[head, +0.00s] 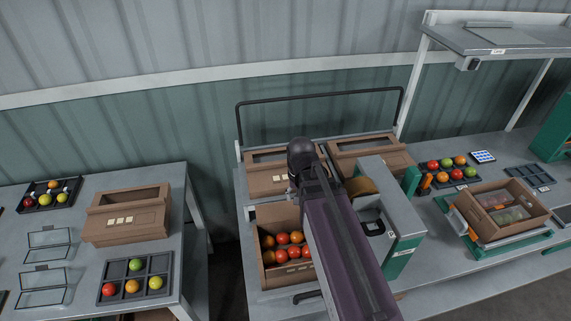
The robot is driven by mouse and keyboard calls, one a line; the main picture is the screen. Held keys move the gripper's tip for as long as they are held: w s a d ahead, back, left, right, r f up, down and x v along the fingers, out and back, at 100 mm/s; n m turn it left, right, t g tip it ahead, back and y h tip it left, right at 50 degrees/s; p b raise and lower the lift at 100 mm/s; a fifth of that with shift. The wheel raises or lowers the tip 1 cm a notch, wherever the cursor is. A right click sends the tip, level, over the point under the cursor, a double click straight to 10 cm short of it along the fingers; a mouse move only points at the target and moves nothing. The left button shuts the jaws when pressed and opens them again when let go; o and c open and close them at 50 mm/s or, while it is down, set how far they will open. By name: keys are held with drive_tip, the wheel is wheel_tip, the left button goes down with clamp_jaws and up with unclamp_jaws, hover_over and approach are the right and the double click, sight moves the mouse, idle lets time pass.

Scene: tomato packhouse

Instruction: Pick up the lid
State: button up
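Several brown cardboard pieces with a long window opening could be the lid, and I cannot tell which one is meant. One (128,213) lies on the left table with small pale labels on its front. Two more stand at the back of the middle table, one left of my arm (265,180) and one to the right (372,150). My arm crosses the middle table and partly covers the left one of these. An open brown crate (267,285) of red and orange tomatoes is beside my arm. My gripper cannot be made out; the arm hides that area.
A grey-green machine (398,240) stands right of my arm. Farther right are a brown box (532,208) on a green-edged scale, a dark tomato tray (428,184) and an overhead shelf (490,40). The left table holds dark trays (105,290) and clear containers (45,275). A black rail (320,94) rises behind.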

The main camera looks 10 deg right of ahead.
drive_tip(key=w+r+m+p, duration=0.4)
drive_tip(key=w+m, duration=0.3)
drive_tip(key=w, duration=0.3)
drive_tip(key=w+r+m+p, duration=0.5)
drive_tip(key=w+m, duration=0.3)
drive_tip(key=w, duration=0.2)
drive_tip(key=shift+w+d+r, duration=0.2)
drive_tip(key=shift+w+r, duration=0.05)
drive_tip(key=shift+w, duration=0.05)
drive_tip(key=b, duration=0.9)
hover_over(286, 167)
drive_tip(key=w, duration=0.1)
wheel_tip(286, 167, down, 9)
drive_tip(key=shift+r, duration=0.2)
drive_tip(key=shift+d+f, duration=0.1)
drive_tip(key=shift+f, duration=0.05)
wheel_tip(286, 167, down, 5)
drive_tip(key=b, duration=0.5)
clamp_jaws()
